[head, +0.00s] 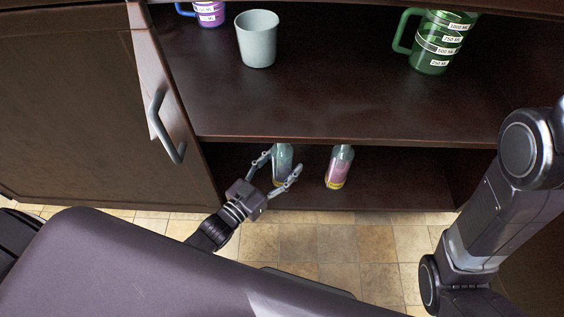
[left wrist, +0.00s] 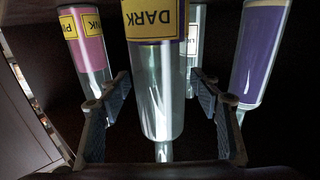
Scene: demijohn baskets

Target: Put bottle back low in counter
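A bottle with a yellow label reading "DARK" (left wrist: 155,95) is in the low compartment of the counter; it also shows in the head view (head: 282,158). My left gripper (head: 283,161) reaches into that compartment, its fingers spread on both sides of this bottle. In the left wrist view the fingers (left wrist: 161,80) stand apart from the bottle, with gaps, and the picture is upside down. The bottle looks upright; its base is partly hidden by the gripper in the head view. My right arm shows at the right, but its gripper is out of view.
A pink bottle (head: 340,168) stands right of the gripper. The left wrist view also shows a purple bottle (left wrist: 262,55) and a clear one (left wrist: 196,40). The shelf above (head: 330,95) holds a grey cup (head: 257,40), a green measuring mug (head: 437,42) and a purple mug (head: 209,13). An open door (head: 162,85) is at left.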

